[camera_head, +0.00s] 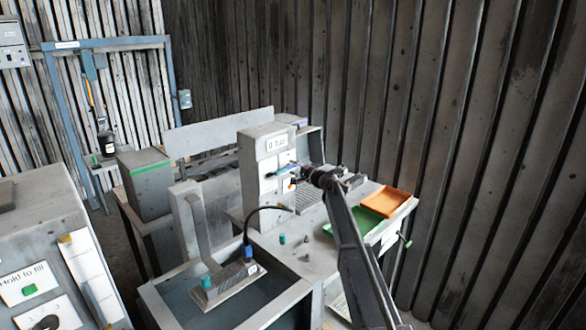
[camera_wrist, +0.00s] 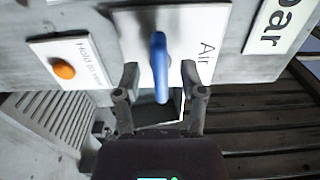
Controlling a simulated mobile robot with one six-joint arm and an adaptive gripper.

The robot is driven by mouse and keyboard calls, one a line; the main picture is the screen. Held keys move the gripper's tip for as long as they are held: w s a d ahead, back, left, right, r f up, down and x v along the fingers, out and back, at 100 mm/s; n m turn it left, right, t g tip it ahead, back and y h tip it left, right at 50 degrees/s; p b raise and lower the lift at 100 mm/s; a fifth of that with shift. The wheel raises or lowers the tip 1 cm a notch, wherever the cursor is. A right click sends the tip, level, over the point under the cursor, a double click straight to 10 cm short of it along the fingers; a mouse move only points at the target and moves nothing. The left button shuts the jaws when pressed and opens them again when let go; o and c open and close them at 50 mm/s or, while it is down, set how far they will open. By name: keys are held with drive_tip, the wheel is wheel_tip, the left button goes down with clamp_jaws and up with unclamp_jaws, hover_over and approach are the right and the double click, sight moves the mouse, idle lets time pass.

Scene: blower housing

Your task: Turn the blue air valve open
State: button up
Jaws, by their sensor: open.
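The blue air valve handle (camera_wrist: 160,68) sits on a white plate marked "Air" (camera_wrist: 205,50) in the wrist view. The handle points toward my gripper (camera_wrist: 160,82), which is open, with one finger on each side of the handle. I see a gap between the handle and each finger; whether anything touches cannot be told in depth. In the head view the blue handle (camera_head: 285,169) shows on the front of the grey housing, below the "0 bar" display (camera_head: 277,143). My gripper (camera_head: 300,178) is beside it, partly hidden by my arm.
An orange button (camera_wrist: 64,71) on a white plate is beside the valve. A green tray (camera_head: 355,224) and an orange tray (camera_head: 386,201) stand on the bench to the right. A black hose (camera_head: 268,208) runs to a fixture in the basin in front.

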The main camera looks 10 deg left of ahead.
drive_tip(key=shift+w+a, duration=0.25)
drive_tip(key=shift+a, duration=0.1)
